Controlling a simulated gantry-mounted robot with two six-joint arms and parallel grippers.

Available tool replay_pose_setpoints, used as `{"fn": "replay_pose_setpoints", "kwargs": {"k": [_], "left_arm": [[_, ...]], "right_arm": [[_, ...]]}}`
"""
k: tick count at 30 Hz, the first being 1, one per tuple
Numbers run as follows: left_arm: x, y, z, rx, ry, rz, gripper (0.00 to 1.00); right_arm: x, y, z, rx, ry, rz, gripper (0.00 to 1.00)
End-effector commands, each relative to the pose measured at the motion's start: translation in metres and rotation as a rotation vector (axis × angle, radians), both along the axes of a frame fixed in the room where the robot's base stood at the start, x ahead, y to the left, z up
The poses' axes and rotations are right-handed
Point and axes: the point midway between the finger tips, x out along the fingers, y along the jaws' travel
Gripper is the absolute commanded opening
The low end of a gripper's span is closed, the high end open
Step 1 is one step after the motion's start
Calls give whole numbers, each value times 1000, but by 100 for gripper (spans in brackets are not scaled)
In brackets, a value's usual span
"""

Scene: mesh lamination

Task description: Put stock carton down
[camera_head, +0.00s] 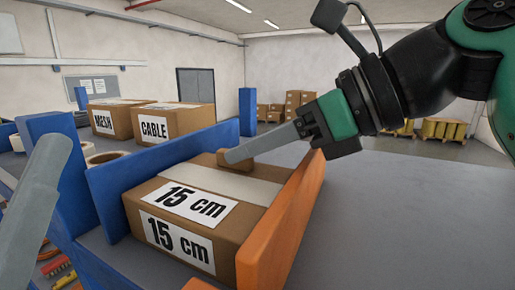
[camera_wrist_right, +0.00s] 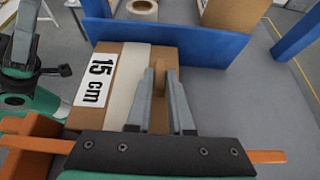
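The stock carton (camera_head: 185,225) is a brown box with a pale strip across its top and "15 cm" labels on its top and front. It stands upright between a blue board (camera_head: 155,175) on its left and an orange board (camera_head: 285,225) on its right. Its underside is hidden. A brown block-shaped handle (camera_wrist_right: 160,88) rises from its top. My right gripper (camera_head: 236,155) has its fingers on both sides of this handle, closed against it; they also show in the right wrist view (camera_wrist_right: 160,78). One grey finger of my left gripper (camera_head: 38,205) shows at the left edge.
The MESH carton (camera_head: 107,121) and the CABLE carton (camera_head: 165,122) stand behind the blue board. A pale roll (camera_head: 105,157) lies left of it. The grey table (camera_head: 400,220) is clear on the right. Stacked boxes (camera_head: 295,100) are far back.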

Motion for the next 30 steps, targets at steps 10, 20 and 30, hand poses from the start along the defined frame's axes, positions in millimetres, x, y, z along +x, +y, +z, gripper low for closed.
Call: {"fn": "replay_pose_setpoints", "kwargs": {"k": [10, 20, 30], "left_arm": [[0, 0, 0, 0, 0, 0, 92], [0, 0, -2, 0, 0, 0, 92], [0, 0, 6, 0, 0, 0, 92]], "right_arm": [[0, 0, 0, 0, 0, 0, 49], [-8, -20, 13, 1, -4, -4, 49], [-38, -82, 53, 0, -1, -4, 49]]}}
